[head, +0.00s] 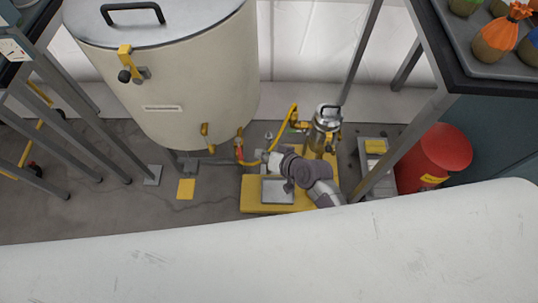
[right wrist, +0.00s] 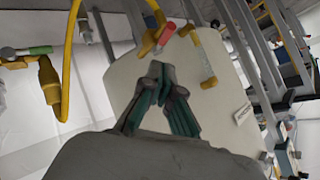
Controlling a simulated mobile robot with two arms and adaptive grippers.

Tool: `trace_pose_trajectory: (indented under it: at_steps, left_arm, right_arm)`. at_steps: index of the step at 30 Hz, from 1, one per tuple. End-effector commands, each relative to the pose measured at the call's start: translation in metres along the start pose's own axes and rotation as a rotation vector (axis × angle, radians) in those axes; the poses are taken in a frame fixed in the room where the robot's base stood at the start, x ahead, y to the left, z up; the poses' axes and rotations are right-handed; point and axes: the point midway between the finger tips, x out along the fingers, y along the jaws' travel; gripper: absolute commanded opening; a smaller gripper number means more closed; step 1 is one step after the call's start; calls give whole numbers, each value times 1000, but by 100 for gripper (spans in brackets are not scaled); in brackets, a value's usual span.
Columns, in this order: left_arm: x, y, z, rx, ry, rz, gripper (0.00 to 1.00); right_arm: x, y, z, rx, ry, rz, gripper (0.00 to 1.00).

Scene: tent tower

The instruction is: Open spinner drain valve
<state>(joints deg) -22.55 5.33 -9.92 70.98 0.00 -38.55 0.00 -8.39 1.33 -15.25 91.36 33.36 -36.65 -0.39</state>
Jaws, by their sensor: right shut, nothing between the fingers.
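The spinner is a large cream drum (head: 190,85) with a grey lid, at the left of the head view; its wall fills the middle of the right wrist view (right wrist: 205,110). A brass valve with a red lever (right wrist: 166,34) sits low on it, and shows in the head view (head: 239,151). A yellow hose (head: 268,157) runs from there to a steel canister (head: 325,125). My right gripper (head: 260,155) is just right of the valve, shut and empty. In the wrist view its fingertips (right wrist: 158,70) point toward the red lever, apparently apart from it. My left gripper is out of view.
A second valve with a green lever (right wrist: 38,50) is near the hose. A yellow platform (head: 250,206) lies under my right arm. A red bin (head: 435,158) stands at right by a metal frame. A pale surface (head: 250,255) fills the foreground.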

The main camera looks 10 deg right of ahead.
Motion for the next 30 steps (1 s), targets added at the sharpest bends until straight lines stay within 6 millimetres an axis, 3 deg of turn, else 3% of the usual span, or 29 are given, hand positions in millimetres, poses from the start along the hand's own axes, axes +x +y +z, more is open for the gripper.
trace_pose_trajectory:
  at_steps: [3, 9, 27, 30]
  left_arm:
    - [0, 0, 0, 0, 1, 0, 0]
    - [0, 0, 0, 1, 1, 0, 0]
    - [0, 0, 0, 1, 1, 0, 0]
    - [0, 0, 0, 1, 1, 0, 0]
  right_arm:
    - [-19, 0, 0, -1, 1, 1, 0]
    - [-34, 0, 0, 0, 0, 0, 0]
    - [-35, 0, 0, 0, 0, 0, 0]
    - [-34, 7, 7, -5, -14, 19, 0]
